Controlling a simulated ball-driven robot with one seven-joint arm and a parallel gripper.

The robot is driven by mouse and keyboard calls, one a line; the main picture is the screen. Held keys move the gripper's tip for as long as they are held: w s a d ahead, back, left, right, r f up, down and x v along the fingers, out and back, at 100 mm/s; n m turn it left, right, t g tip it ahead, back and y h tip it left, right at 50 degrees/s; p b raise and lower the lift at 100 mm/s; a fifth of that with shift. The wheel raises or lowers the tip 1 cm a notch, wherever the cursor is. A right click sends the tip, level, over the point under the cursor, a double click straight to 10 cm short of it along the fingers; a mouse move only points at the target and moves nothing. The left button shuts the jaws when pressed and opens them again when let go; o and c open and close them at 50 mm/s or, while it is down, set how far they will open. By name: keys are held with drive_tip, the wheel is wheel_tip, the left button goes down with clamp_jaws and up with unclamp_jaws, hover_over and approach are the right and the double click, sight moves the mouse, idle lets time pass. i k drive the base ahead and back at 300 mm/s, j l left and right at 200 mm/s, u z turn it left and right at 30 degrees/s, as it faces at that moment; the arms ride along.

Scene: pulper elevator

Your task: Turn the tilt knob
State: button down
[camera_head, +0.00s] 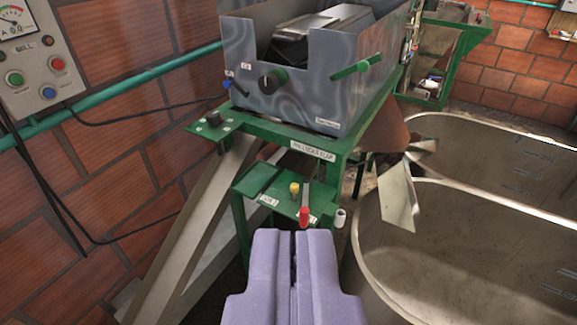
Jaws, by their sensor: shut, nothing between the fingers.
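My purple gripper (294,236) is in the lower middle, its two fingers together and nothing between them. Just beyond its tips is a small green shelf (262,186) with a red-tipped lever (304,214) and a yellow knob (294,189). A large black round knob (270,82) is on the front of the grey metal machine (330,100). A smaller black knob (213,118) sits on the green ledge at left. I cannot read which one is the tilt knob. My gripper appears apart from all the knobs.
A control panel (40,55) with coloured buttons hangs on the brick wall at left. Large metal tanks (450,250) fill the right side. A slanted metal chute (195,235) runs down at left.

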sight(213, 117)
drive_tip(key=i+j+z, duration=0.1)
drive_tip(key=i+j, duration=0.3)
drive_tip(key=i, duration=0.15)
drive_tip(key=i+j+z, duration=0.1)
drive_tip(key=i+j, duration=0.45)
drive_tip(key=i, duration=0.2)
drive_tip(key=i+j+z, duration=0.1)
drive_tip(key=i, duration=0.3)
drive_tip(key=i+j, duration=0.15)
drive_tip(key=i, duration=0.2)
